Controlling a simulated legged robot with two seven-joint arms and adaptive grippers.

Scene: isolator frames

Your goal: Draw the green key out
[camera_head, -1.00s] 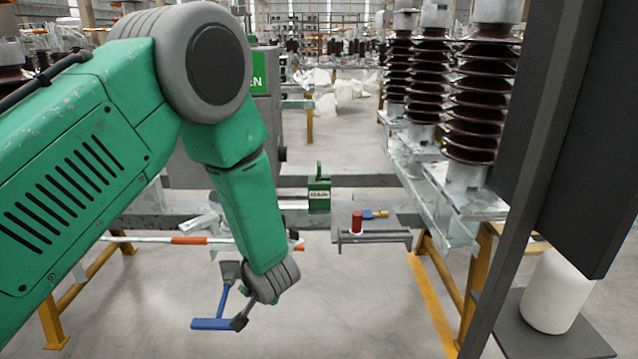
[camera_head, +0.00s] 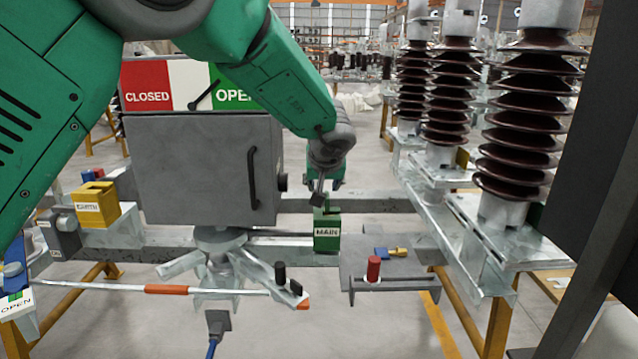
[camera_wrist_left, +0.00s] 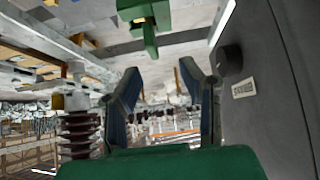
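A green lock block marked MAIN (camera_head: 327,240) stands on the grey frame rail, and the green key (camera_head: 330,210) projects up from its top. My left gripper (camera_head: 318,190) is just above the key, and its wrist partly hides the area behind. In the left wrist view, my left gripper (camera_wrist_left: 163,95) has its two blue-padded fingers spread wide, with nothing between them. The green key (camera_wrist_left: 149,40) shows there at the top, beyond the fingertips and apart from them. My right gripper is not in view.
A grey cabinet (camera_head: 205,170) with a handle stands just left of the lock. A yellow EARTH block (camera_head: 97,204) is further left. A red post (camera_head: 374,268) stands on a small shelf (camera_head: 405,284) at right. Brown insulators (camera_head: 520,110) fill the right side.

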